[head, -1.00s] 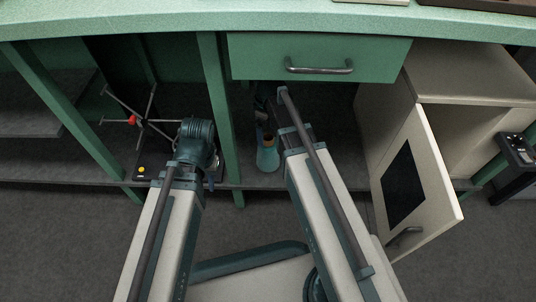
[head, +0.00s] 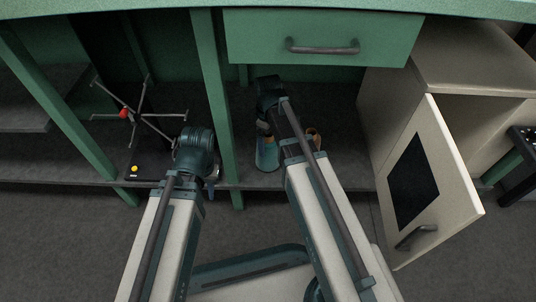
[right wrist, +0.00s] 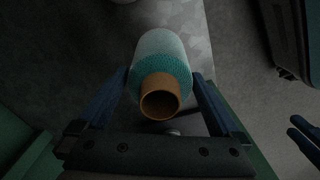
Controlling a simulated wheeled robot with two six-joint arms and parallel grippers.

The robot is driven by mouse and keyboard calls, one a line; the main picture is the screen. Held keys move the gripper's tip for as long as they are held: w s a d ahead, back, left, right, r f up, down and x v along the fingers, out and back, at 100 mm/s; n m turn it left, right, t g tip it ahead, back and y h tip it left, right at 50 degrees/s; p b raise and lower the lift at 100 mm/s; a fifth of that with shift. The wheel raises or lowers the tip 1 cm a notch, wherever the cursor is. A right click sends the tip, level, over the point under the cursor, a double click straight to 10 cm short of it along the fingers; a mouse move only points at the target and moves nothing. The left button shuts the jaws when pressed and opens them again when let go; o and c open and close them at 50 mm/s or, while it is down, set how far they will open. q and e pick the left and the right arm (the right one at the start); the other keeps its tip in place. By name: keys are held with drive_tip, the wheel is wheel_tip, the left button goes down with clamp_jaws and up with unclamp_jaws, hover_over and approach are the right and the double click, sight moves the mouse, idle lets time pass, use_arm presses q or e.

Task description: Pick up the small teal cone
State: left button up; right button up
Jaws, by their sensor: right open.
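The teal cone (head: 267,156) stands on the grey lower shelf under the green drawer in the head view. In the right wrist view the cone (right wrist: 160,58) points its brown tube end at the camera. My right gripper (right wrist: 160,92) is open, with one finger on each side of the cone's tube end; I cannot tell whether they touch it. In the head view my right gripper (head: 265,122) is at the cone's top, partly hidden by my arm. My left gripper (head: 208,188) hangs in front of the left shelf bay, its fingers mostly hidden.
A brown-rimmed object (head: 313,136) stands behind my right arm. A green post (head: 217,100) divides the bays. The drawer (head: 320,38) is overhead. A white cabinet door (head: 430,185) hangs open on the right. A metal rod stand (head: 143,115) is in the left bay.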

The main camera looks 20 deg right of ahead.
drive_tip(key=c, duration=1.5)
use_arm(q)
drive_tip(key=shift+r, duration=0.1)
use_arm(e)
drive_tip(key=shift+r, duration=0.15)
